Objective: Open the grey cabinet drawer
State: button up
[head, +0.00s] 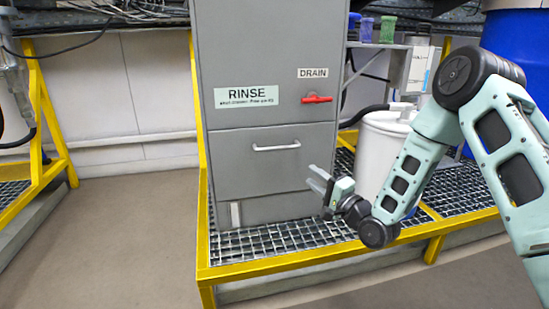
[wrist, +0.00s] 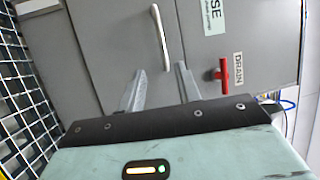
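The grey cabinet (head: 265,60) stands upright on a grated platform. Its drawer (head: 262,171) is in the lower half and looks shut, with a pale bar handle (head: 276,146) across its upper part. In the wrist view the handle (wrist: 160,37) runs nearly upright, just beyond the fingertips. My gripper (head: 316,180) is to the right of and below the handle, in front of the drawer's lower right. In the wrist view its two fingers (wrist: 160,78) are apart with nothing between them. The fingers do not appear to touch the handle.
A red drain lever (head: 317,98) sticks out above the drawer to the right; it also shows in the wrist view (wrist: 223,75). A white container (head: 381,155) stands right of the cabinet. The platform has a yellow edge (head: 300,262). The floor (head: 130,235) at left is clear.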

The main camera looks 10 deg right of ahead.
aim_at(280, 149)
jog(key=shift+b+x, duration=3.15)
jog(key=shift+x, duration=5.45)
jog(key=shift+r, duration=0.1)
grip_shut()
